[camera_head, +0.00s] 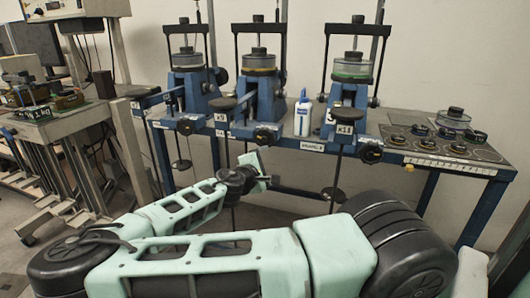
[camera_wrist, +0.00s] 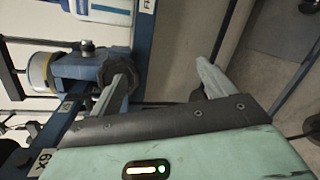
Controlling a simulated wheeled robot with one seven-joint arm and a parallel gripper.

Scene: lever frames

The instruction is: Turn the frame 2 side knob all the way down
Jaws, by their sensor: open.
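Frame 2 looks to be the middle blue lever frame (camera_head: 268,97) on the bench in the head view. A dark round knob with a yellowish centre (camera_head: 264,136) sits low on its front. In the wrist view a black lobed knob (camera_wrist: 112,68) shows on a blue frame, partly hidden behind my left finger. I cannot tell for sure whether it is the side knob. My gripper (camera_wrist: 165,84) is open, with nothing between the fingers. The left finger is close to the black knob; I cannot tell if they touch.
A white bottle (camera_head: 303,115) stands between the middle and right frames. Lever arms with hanging weights project forward, including one labelled x11 (camera_head: 345,128). Several dark rings (camera_head: 447,133) lie on the bench's right end. Another bench (camera_head: 55,125) stands at left.

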